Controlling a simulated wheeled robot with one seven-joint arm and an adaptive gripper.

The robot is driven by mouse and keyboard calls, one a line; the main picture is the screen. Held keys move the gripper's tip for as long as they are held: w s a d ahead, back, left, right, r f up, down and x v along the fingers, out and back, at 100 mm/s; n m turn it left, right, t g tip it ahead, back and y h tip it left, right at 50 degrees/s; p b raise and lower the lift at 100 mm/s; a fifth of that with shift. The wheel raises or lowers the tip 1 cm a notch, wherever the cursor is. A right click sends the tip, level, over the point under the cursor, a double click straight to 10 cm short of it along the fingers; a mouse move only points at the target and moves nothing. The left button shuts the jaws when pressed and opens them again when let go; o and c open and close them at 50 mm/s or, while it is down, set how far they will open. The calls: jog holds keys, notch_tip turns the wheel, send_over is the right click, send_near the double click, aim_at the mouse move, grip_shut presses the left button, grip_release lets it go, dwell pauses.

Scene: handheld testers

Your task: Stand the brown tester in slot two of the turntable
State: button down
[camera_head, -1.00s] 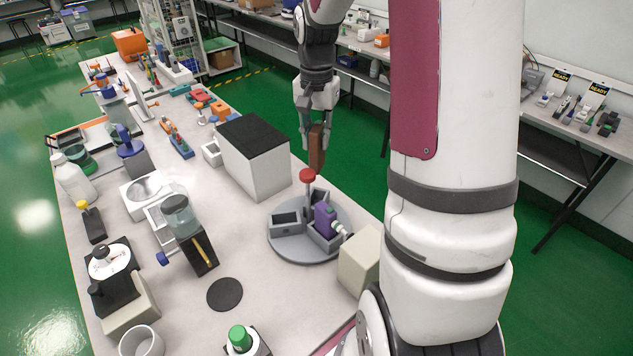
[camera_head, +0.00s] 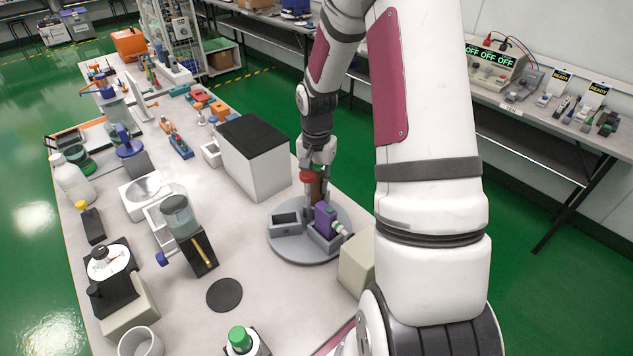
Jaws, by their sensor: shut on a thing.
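My gripper (camera_head: 317,168) points down over the far side of the turntable and is shut on the brown tester (camera_head: 319,187). The tester hangs about upright, just behind the red knob (camera_head: 306,177) of the turntable's central post. Its lower end is hidden by the post and the purple tester, so I cannot tell whether it is inside a slot or touching. The grey round turntable (camera_head: 290,255) carries box-like slots. A purple tester (camera_head: 325,220) stands in the front right slot. The left slot (camera_head: 286,219) looks empty. Slot numbers are not readable.
A white box with a black top (camera_head: 255,165) stands close behind and left of the turntable. A beige block (camera_head: 357,255) is close at its right. A black disc (camera_head: 224,295) lies on bare table at front left. A jar on a stand (camera_head: 180,215) is farther left.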

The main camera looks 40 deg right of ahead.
jog(key=c, duration=1.4)
grip_release()
notch_tip(320, 180, up, 11)
jog(key=shift+r, duration=0.1)
jog(key=s+a+r, duration=0.1)
jog(key=r, duration=0.1)
jog(key=a+r+n, duration=0.1)
jog(key=a+r, duration=0.1)
jog(key=s+a+r+n, duration=0.1)
jog(key=a+r, duration=0.1)
jog(key=r, duration=0.1)
jog(key=shift+s+a+r+t+h, duration=0.1)
jog(key=shift+s+a+t+h, duration=0.05)
jog(key=shift+s+t+h, duration=0.15)
jog(key=s+a+r+n+t, duration=0.1)
jog(key=s+a+r+n, duration=0.1)
jog(key=s, duration=0.4)
jog(key=s+a+r+n+t, duration=0.1)
jog(key=s+a+r+n, duration=0.2)
jog(key=s+a, duration=0.4)
jog(key=s+a+r+n+t, duration=0.1)
jog(key=s+a+r+n, duration=0.2)
jog(key=s+a+n, duration=0.1)
jog(key=shift+s+a+n, duration=0.15)
jog(key=shift+s+a, duration=0.2)
jog(key=shift+s, duration=0.35)
jog(key=shift+s+a+n, duration=0.15)
jog(key=shift+s+a, duration=0.2)
jog(key=shift+s, duration=0.35)
